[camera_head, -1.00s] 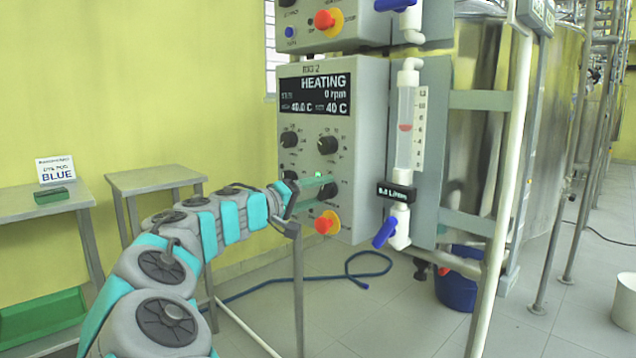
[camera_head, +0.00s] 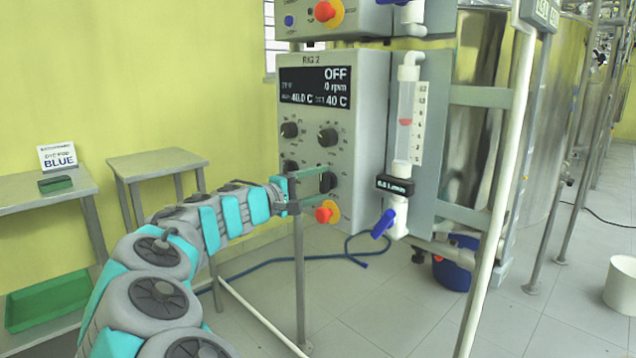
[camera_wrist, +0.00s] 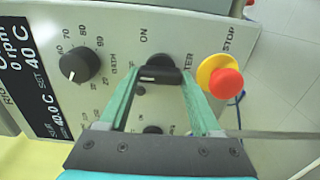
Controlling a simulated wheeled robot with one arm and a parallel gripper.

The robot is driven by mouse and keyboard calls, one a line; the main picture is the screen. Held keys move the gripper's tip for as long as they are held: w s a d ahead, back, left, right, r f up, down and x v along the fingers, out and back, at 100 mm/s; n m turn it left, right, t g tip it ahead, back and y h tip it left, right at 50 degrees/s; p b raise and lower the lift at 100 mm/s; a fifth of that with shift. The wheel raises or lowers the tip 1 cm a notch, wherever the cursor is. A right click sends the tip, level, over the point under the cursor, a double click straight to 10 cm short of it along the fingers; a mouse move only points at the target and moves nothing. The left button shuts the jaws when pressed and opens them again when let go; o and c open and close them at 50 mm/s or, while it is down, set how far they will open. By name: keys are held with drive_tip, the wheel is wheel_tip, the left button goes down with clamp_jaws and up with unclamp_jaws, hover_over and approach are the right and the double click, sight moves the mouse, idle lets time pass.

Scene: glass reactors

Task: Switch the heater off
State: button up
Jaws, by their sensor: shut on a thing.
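The heater knob (camera_wrist: 160,76) is a black rotary knob on the front of the RIG 2 control box (camera_head: 365,120). In the wrist view it sits between the green fingers of my gripper (camera_wrist: 161,84), with its bar lying across from finger to finger. An "ON" label and part of "HEATER" show near it. In the head view my gripper (camera_head: 322,184) reaches the lower right knob from the left. The display (camera_head: 316,88) reads OFF, 0 rpm, 40 C.
A red stop button on a yellow collar (camera_head: 327,211) sits just below my gripper; it also shows close beside the right finger in the wrist view (camera_wrist: 226,83). Other knobs (camera_head: 328,137) are above. A flowmeter with a blue valve (camera_head: 383,224) stands to the right.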

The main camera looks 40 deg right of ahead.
drive_tip(key=o, duration=1.4)
drive_tip(key=a, duration=0.5)
drive_tip(key=a+b, duration=0.1)
drive_tip(key=a, duration=0.1)
drive_tip(key=shift+s+a, duration=0.3)
drive_tip(key=shift+a, duration=0.1)
